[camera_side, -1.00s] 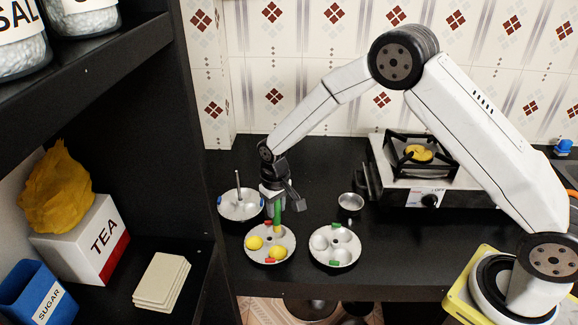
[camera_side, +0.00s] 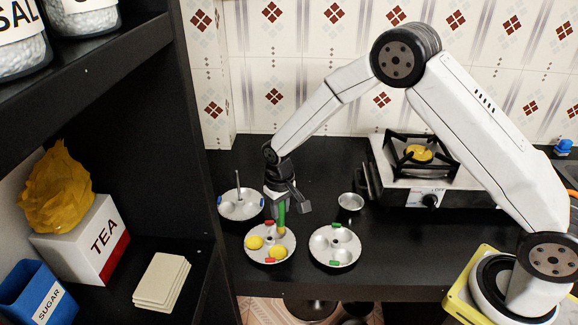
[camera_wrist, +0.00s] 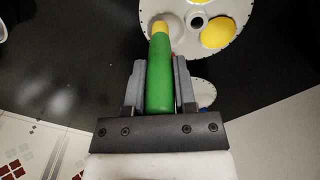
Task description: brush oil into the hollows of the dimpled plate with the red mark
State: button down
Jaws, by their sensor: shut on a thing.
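The dimpled plate with red marks (camera_side: 249,256) lies at the counter's front left in the side view. Two of its hollows show yellow. In the wrist view the plate (camera_wrist: 186,45) is at the top, with yellow hollows at its right and top edge. My gripper (camera_side: 281,207) is shut on a brush with a green handle (camera_wrist: 159,75) and yellow tip. The brush points down, its tip over the hollow at the plate's upper right in the side view. I cannot tell if the tip touches the hollow.
A similar plate with green marks (camera_side: 350,250) stands just to the right. A pan with blue handles (camera_side: 231,208) stands behind left, with a rod upright in it. A small metal bowl (camera_side: 350,203) and a gas stove (camera_side: 420,180) are farther right. A dark shelf (camera_side: 195,200) borders the left.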

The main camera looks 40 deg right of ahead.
jog(key=shift+w, duration=0.25)
jog(key=shift+w, duration=0.45)
jog(key=shift+a, duration=0.2)
jog(key=shift+a, duration=0.45)
jog(key=shift+s, duration=0.2)
jog(key=shift+s, duration=0.5)
dwell(0.5)
